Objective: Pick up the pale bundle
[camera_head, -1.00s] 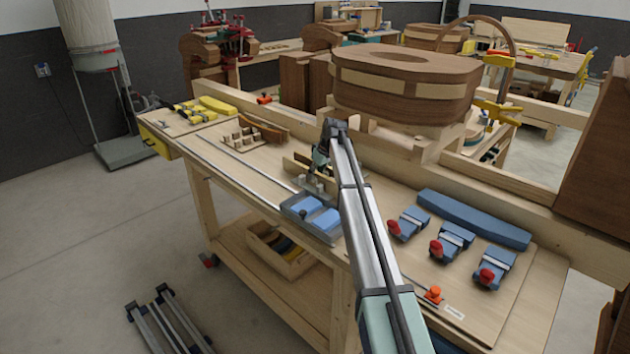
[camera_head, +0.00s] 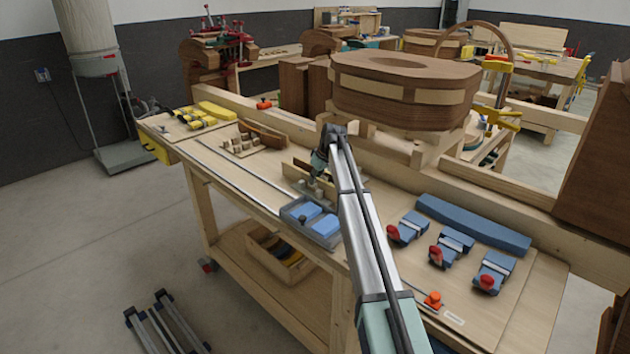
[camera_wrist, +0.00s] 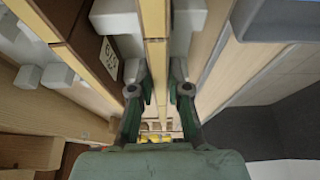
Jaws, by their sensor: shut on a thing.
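The pale bundle (camera_wrist: 155,50) is a set of narrow, light wooden strips. It runs lengthwise up the middle of the wrist view, between my two fingers. My gripper (camera_wrist: 158,88) is shut on it, one dark green finger on each side. In the head view my gripper (camera_head: 315,180) is low over the workbench, among upright boards and pale pegs. My wrist and the pegs hide most of the bundle there, and I cannot tell if it is clear of its support.
Brown boards and pale pegs stand close beside the bundle. A grey tray with blue blocks (camera_head: 312,222) is just in front of my gripper. Blue clamps (camera_head: 408,228) lie to the right.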

